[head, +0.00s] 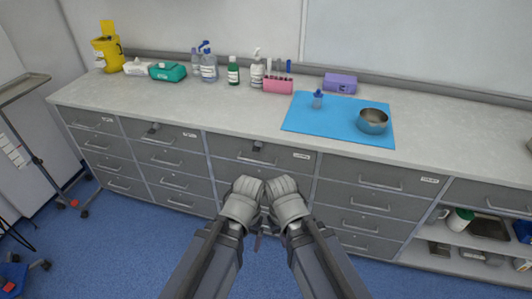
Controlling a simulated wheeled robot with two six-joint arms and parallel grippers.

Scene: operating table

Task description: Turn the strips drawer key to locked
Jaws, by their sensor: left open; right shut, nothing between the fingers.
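A row of grey drawers runs under the counter. A dark key-like piece (257,146) sticks out at the top of the centre top drawer (233,149). A similar piece (153,128) sticks out on the top drawer to its left (180,144). The drawer labels are too small to read, so I cannot tell which is the strips drawer, nor how either key is turned. My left gripper (247,186) is open and my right gripper (281,185) is shut and empty. They are side by side in front of the centre drawers, below the centre key. Their fingertips are mostly hidden.
The counter (225,112) holds bottles, a yellow bin (108,53), a teal box (167,72), a pink rack (278,86) and a blue mat (340,128) with a metal bowl (372,121). Open shelves (470,245) are at right. A trolley stands at left.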

